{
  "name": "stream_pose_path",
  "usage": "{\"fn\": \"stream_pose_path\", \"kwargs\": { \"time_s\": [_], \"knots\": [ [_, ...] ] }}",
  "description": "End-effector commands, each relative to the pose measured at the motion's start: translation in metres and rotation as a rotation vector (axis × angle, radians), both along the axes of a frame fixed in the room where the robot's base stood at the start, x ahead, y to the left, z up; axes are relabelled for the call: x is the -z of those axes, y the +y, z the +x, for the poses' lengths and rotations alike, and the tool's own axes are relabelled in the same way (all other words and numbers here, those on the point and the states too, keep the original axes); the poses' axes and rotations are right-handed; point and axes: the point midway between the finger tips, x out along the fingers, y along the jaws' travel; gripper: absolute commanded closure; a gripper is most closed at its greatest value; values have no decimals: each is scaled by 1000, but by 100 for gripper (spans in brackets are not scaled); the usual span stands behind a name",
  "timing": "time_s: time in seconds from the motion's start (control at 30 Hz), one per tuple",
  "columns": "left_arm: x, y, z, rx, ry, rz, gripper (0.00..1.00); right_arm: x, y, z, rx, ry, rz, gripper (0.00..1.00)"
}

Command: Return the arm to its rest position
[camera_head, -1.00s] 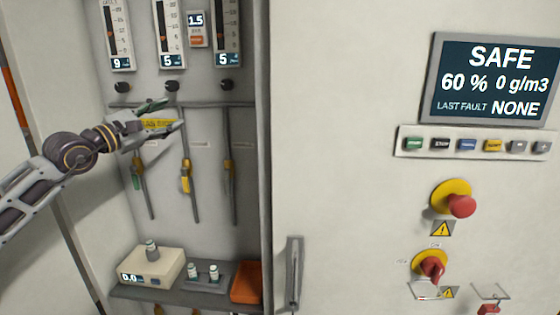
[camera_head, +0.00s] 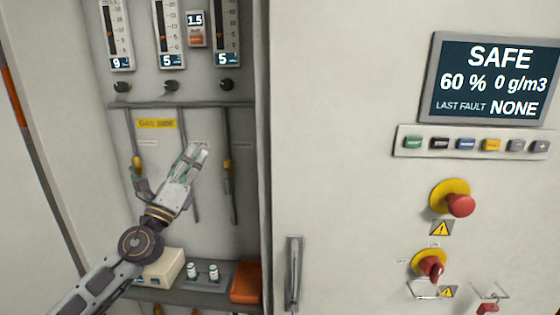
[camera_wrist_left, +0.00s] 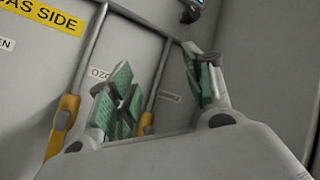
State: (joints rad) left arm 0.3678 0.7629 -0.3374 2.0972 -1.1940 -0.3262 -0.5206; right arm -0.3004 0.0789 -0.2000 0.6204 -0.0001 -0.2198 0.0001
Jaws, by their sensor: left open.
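My left arm comes in from the lower left of the head view. Its left gripper (camera_head: 186,165) is raised in front of the open cabinet's back panel, pointing up and slightly right. It covers part of the middle pipe and its valve. In the left wrist view the two green-padded fingers (camera_wrist_left: 165,92) stand apart with nothing between them, so the gripper is open and empty. My right gripper is in neither view.
The cabinet holds yellow-handled valves (camera_head: 229,168), a shelf with a beige box (camera_head: 163,270), small vials (camera_head: 203,271) and an orange block (camera_head: 246,283). To the right stand a door handle (camera_head: 294,272), a display (camera_head: 492,80) and a red stop button (camera_head: 460,205).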

Motion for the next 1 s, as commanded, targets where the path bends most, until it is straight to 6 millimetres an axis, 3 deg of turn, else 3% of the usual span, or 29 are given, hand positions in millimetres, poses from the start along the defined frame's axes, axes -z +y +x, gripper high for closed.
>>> {"fn": "stream_pose_path", "kwargs": {
  "time_s": [0.27,0.57,0.77,1.0],
  "knots": [
    [62,25,-5,12,191,-427,49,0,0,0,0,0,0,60],
    [150,53,-20,-41,412,-870,49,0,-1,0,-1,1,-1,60],
    [219,63,-42,-114,567,-1153,49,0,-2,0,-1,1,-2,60],
    [304,66,-83,-243,754,-1475,49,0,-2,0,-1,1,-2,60]
  ]
}}
